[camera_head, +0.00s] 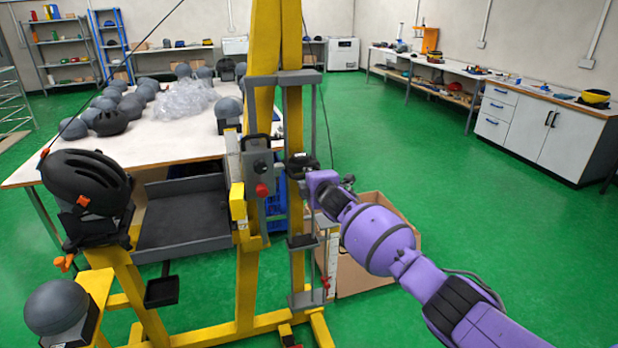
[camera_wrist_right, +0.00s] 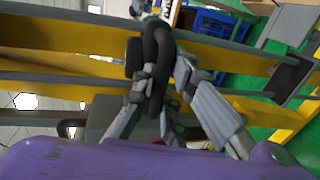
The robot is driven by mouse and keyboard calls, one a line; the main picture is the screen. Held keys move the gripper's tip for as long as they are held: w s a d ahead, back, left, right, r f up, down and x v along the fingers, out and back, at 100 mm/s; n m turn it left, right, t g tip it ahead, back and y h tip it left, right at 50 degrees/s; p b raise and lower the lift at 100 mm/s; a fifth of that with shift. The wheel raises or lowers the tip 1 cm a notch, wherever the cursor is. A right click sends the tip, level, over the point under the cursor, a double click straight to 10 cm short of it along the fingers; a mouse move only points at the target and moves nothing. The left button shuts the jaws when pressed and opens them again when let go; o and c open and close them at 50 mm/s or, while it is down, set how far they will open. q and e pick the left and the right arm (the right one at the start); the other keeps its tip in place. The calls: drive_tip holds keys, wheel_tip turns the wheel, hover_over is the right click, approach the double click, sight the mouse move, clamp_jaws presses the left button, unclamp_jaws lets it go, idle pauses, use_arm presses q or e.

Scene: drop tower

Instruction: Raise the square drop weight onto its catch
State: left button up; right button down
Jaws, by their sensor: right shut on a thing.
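The drop tower is a yellow frame (camera_head: 264,40) with a grey guide rail (camera_head: 284,115) on its right side. A dark block (camera_head: 299,162) sits partway up the rail, and a grey block (camera_head: 302,242) sits lower; I cannot tell which is the square drop weight. My right gripper (camera_head: 311,183) is at the rail, right beside the dark block. In the right wrist view its fingers (camera_wrist_right: 160,85) are shut on a black loop-shaped handle (camera_wrist_right: 158,48). What the handle joins is partly hidden. The catch cannot be made out. My left gripper is not in view.
A control box with a red button (camera_head: 261,189) is mounted left of the rail. A black helmet (camera_head: 88,187) sits at the left on the frame. A cardboard box (camera_head: 372,270) stands behind my right arm. A white table (camera_head: 165,147) holds several grey headforms. Green floor is clear at right.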

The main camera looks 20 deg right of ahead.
drive_tip(key=c, duration=1.8)
unclamp_jaws()
drive_tip(key=shift+w+r, duration=0.15)
drive_tip(key=shift+r, duration=0.6)
drive_tip(key=shift+o, duration=0.2)
drive_tip(key=shift+f, duration=0.1)
drive_tip(key=shift+s+f, duration=0.2)
drive_tip(key=shift+f, duration=0.1)
drive_tip(key=v, duration=1.2)
